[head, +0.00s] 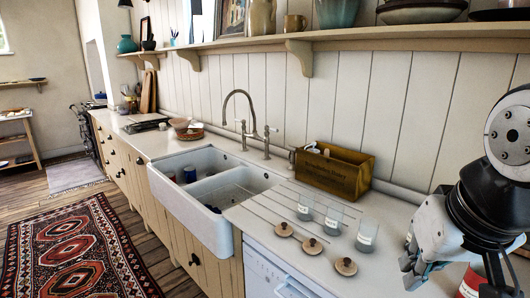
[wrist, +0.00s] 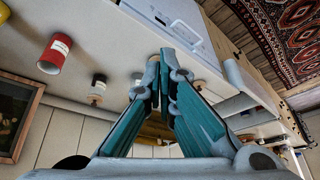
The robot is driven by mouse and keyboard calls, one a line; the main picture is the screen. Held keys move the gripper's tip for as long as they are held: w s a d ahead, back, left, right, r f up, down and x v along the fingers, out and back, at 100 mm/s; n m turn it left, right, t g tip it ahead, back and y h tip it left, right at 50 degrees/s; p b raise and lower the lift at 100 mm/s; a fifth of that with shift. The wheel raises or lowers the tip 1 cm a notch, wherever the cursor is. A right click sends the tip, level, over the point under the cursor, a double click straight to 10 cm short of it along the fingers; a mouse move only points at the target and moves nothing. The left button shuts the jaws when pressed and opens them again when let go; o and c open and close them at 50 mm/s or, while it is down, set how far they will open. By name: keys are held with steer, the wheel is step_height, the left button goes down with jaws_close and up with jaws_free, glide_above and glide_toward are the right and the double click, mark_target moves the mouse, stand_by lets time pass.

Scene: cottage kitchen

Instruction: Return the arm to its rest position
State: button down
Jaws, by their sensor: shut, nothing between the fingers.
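My arm is at the right edge of the head view, over the right end of the counter. My gripper (head: 412,272) hangs low there, shut and empty. In the wrist view the two teal fingers of my gripper (wrist: 164,68) come together at their tips with nothing between them. The wrist picture is turned over, with the counter at the top and the plank wall below.
Glass jars (head: 366,236) and round wooden lids (head: 346,267) lie left of my gripper. A red canister (wrist: 56,53) stands close by. A wooden box (head: 333,171) stands by the wall, beside a double sink (head: 221,228). A shelf (head: 400,36) runs above.

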steer(key=shift+n, duration=0.6)
steer(key=s, duration=0.1)
steer(key=s+a, duration=0.1)
steer(key=s, duration=0.1)
steer(key=s+f, duration=0.1)
steer(key=shift+s+a, duration=0.15)
steer(key=shift+s, duration=0.05)
